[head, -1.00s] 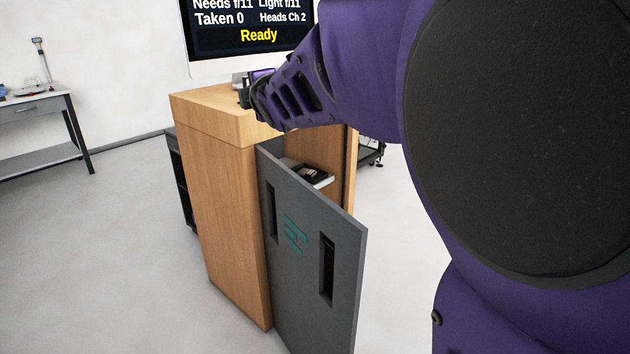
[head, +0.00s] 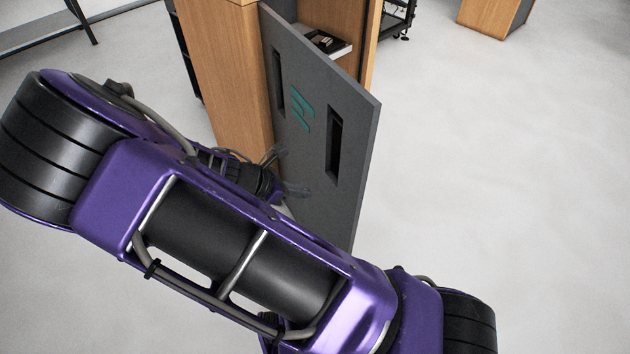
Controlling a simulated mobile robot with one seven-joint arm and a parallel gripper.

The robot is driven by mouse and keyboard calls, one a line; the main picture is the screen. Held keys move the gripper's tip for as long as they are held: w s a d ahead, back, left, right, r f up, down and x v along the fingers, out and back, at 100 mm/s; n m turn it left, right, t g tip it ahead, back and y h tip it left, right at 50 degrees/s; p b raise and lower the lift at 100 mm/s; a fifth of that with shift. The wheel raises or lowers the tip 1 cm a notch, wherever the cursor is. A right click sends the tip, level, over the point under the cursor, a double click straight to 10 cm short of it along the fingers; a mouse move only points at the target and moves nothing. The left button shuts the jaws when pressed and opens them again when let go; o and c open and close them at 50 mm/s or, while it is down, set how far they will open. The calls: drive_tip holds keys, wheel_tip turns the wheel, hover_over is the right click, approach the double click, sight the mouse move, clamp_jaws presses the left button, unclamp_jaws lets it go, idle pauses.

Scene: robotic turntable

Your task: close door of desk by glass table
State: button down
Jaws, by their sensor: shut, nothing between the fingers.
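The desk (head: 225,75) is a light wooden cabinet at the upper middle of the head view. Its grey door (head: 345,185) stands open, swung out toward me, with two dark slots and a green mark on the face I see. Part of the desk's inside shows beyond the door. My gripper (head: 287,177) is small and partly blurred, shut and empty, in front of the lower left part of the door near the desk's corner. I cannot tell whether it touches the door. My arm hides the door's lower left part.
A shelf (head: 335,46) with dark items shows inside the desk. A dark wheeled rack (head: 398,20) stands behind it, and another wooden cabinet (head: 495,15) is at the top right. The floor (head: 500,170) right of the door is clear.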

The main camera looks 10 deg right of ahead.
sight(347, 193)
drive_tip(key=shift+w+d+r+b+x, duration=0.15)
drive_tip(key=shift+d+r+b+x, duration=0.2)
drive_tip(key=shift+x, duration=1.6)
drive_tip(key=shift+w+d+r+b+x, duration=0.1)
drive_tip(key=shift+d+r+b+x, duration=0.2)
drive_tip(key=shift+x, duration=1.65)
drive_tip(key=shift+w+d+r+b+x, duration=0.15)
drive_tip(key=shift+d+r+b+x, duration=0.2)
drive_tip(key=shift+x, duration=1.6)
drive_tip(key=shift+d, duration=0.1)
